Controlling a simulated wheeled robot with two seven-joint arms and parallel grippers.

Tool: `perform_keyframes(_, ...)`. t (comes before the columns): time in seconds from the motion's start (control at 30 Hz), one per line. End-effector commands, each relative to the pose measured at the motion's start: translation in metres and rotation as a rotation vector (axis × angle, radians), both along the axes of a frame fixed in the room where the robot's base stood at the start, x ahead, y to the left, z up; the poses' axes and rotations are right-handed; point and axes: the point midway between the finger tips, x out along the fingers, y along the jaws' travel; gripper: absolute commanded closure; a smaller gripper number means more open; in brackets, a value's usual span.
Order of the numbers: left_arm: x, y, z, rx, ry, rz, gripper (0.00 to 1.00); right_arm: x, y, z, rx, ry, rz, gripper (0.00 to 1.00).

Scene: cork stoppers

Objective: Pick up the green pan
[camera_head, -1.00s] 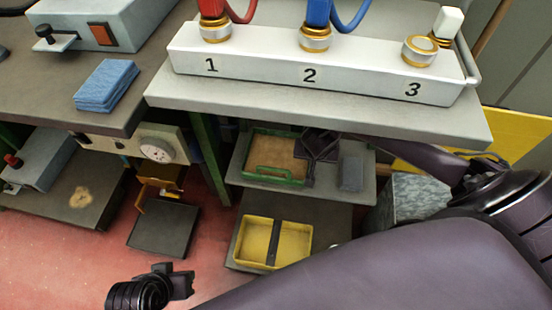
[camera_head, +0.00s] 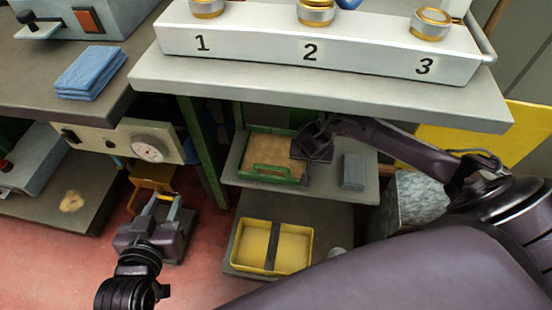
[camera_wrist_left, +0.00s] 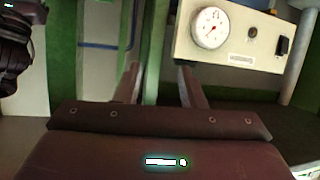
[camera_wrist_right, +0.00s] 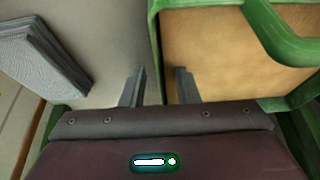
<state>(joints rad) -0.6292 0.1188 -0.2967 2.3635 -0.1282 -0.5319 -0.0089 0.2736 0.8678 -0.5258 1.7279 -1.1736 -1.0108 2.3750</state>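The green pan (camera_head: 270,175) is a shallow tray with a green rim, a green handle on the near side and a tan inside. It lies on the middle shelf under the bench. My right gripper (camera_head: 308,152) is at the pan's right edge. In the right wrist view the right gripper (camera_wrist_right: 157,85) is open, one finger on each side of the green rim (camera_wrist_right: 154,55) as pictured; whether it touches is unclear. My left gripper (camera_head: 163,205) is open and empty at lower left, apart from the pan. It also shows open in the left wrist view (camera_wrist_left: 160,82).
A grey block (camera_head: 353,171) lies right of the pan on the shelf (camera_head: 330,190). A yellow divided tray (camera_head: 245,268) sits on the lower shelf. The numbered bench (camera_head: 300,85) overhangs above. A green post (camera_head: 205,150) and a dial box (camera_head: 120,140) stand left.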

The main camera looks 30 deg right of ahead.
Motion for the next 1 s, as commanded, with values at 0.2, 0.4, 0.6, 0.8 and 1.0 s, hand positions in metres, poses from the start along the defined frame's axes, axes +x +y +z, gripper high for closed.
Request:
perform_keyframes(0.2, 0.0044, -0.0006, 0.0098, -0.017, -0.043, 0.004, 0.64, 0.0006, -0.0005, -0.0012, 0.0, 0.0, 0.0, 0.72)
perform_keyframes(0.4, 0.0043, -0.0007, 0.0095, -0.016, -0.041, 0.003, 0.64, 0.0006, -0.0005, -0.0011, 0.0, 0.0, 0.0, 0.78)
perform_keyframes(0.6, 0.0042, -0.0007, 0.0092, -0.016, -0.04, 0.002, 0.64, 0.0005, -0.0004, -0.0011, 0.0, 0.0, 0.0, 1.0)
perform_keyframes(0.8, 0.0042, -0.0008, 0.0091, -0.016, -0.04, 0.002, 0.64, 0.0008, -0.0004, -0.0008, 0.0, -0.002, -0.001, 1.0)
perform_keyframes(1.0, 0.0036, 0.0, 0.0081, -0.014, -0.035, 0.004, 0.64, 0.0008, -0.0004, -0.0006, 0.0, -0.002, -0.001, 1.0)
